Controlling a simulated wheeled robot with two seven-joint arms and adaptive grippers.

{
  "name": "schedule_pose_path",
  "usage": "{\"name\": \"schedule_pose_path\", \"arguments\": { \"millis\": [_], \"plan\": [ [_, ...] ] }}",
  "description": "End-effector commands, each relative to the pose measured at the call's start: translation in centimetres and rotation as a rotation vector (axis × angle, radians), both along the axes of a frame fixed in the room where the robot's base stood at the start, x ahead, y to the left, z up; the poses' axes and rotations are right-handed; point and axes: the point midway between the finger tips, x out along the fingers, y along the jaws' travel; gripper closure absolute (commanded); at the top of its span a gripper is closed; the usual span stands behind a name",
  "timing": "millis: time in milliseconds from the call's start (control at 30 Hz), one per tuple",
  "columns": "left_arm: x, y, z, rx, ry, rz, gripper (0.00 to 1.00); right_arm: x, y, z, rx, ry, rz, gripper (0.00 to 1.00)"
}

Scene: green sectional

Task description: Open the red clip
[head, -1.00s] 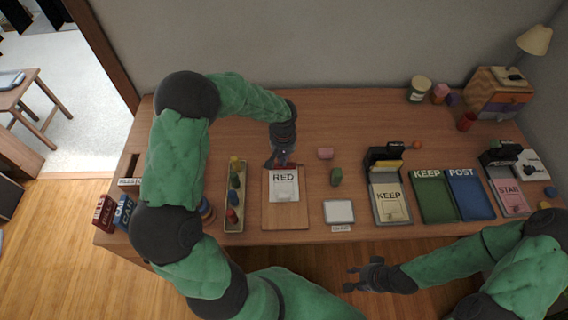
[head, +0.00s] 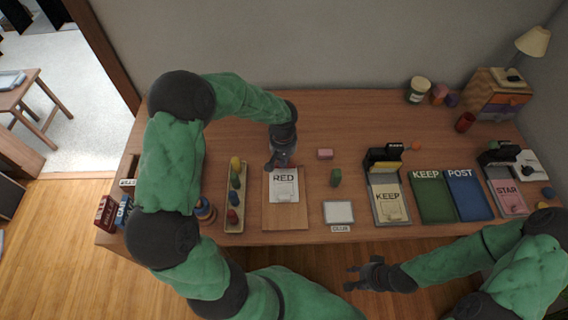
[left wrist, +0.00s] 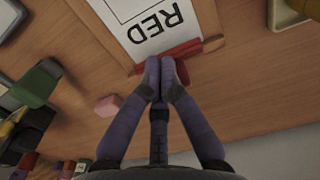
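The red clip (left wrist: 190,47) is at the top edge of a wooden clipboard (head: 285,216) that carries a white sheet marked RED (head: 286,184). In the left wrist view, the sheet (left wrist: 150,28) reaches close to the clip. My left gripper (left wrist: 161,66) has its fingertips together at the clip, covering part of it. I see nothing clearly pinched between them. In the head view, the left gripper (head: 278,165) is over the clipboard's top edge and hides most of the clip. My right gripper (head: 352,278) is open and empty in front of the desk.
A tray of coloured pieces (head: 235,212) is left of the clipboard. Further right are the KEEP tray (head: 434,197) and POST tray (head: 470,195). The desk behind is largely clear.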

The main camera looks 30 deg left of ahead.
Motion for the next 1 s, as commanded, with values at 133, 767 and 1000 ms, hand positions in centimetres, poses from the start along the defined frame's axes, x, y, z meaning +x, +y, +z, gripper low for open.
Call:
{"name": "schedule_pose_path", "arguments": {
  "millis": [133, 767, 1000],
  "plan": [
    [0.0, 0.0, 1.3, 0.001, -0.001, 0.0, 1.0, 0.0, 0.0, 0.9, 0.0, 0.0, 0.0, 0.6],
    [0.0, 0.0, 5.3, -0.001, -0.001, 0.0, 1.0, 0.0, 0.0, 3.5, 0.0, 0.0, 0.0, 0.6],
    [0.0, 0.0, 5.2, 0.0, 0.0, 0.0, 1.0, 0.0, 0.0, 3.4, 0.0, 0.0, 0.0, 0.6]
  ]
}}
